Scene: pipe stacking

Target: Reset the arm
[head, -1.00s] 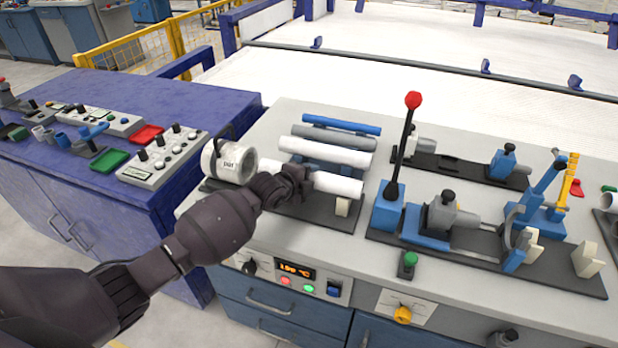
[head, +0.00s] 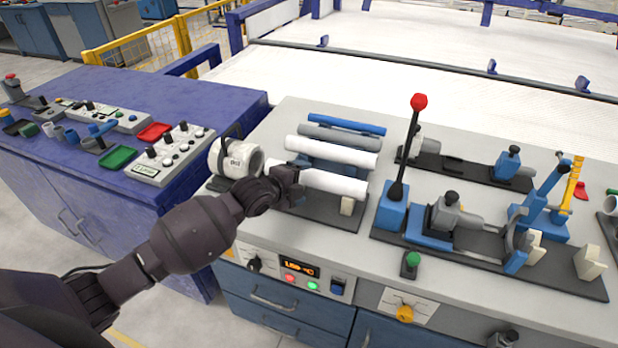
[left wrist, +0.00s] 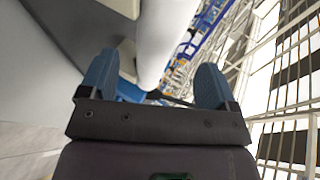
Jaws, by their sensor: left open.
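My left arm comes in from the left in the head view. Its gripper (head: 297,187) is over the pipe rack, just at the near side of the front white pipe (head: 335,184). In the left wrist view the two blue fingers (left wrist: 155,88) are apart, with a white pipe (left wrist: 163,40) beyond and between them; I cannot tell whether they touch it. On the rack behind lie another white pipe (head: 340,153), a grey pipe (head: 345,138) and a blue pipe (head: 347,124). My right gripper is not in view.
A white cylindrical unit (head: 238,160) stands left of the rack. A clamp fixture with a red-knobbed lever (head: 408,140) stands to the right. A blue side table (head: 190,95) holds control boxes and red and green trays. A control panel (head: 300,270) is on the bench front.

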